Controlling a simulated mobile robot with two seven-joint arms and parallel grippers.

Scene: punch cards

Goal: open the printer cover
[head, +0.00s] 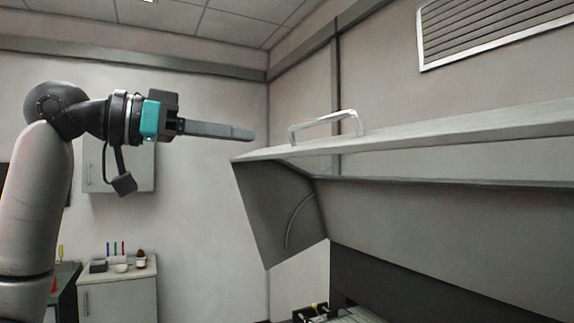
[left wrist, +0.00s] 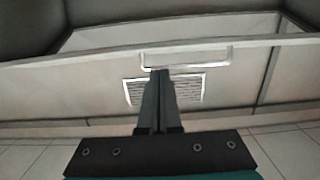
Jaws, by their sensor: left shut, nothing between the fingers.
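The printer cover (head: 430,136) is raised and tilted, with its grey side panel (head: 275,205) hanging below its left end. A pale bar handle (head: 328,124) stands on its edge. My left gripper (head: 250,135) is shut and empty. In the head view it points right, left of the handle and just above the cover's left corner, with a gap to the handle. In the left wrist view, the fingertips (left wrist: 160,72) appear just below the handle (left wrist: 187,58); I cannot tell the depth between them. My right gripper is in neither view.
A dark opening (head: 400,285) lies below the cover, with part of the machine inside at the bottom. A wall vent (head: 490,35) is at upper right. A wall cabinet (head: 140,168) and a low cabinet (head: 120,300) with small items stand at left. The space around my left gripper looks clear.

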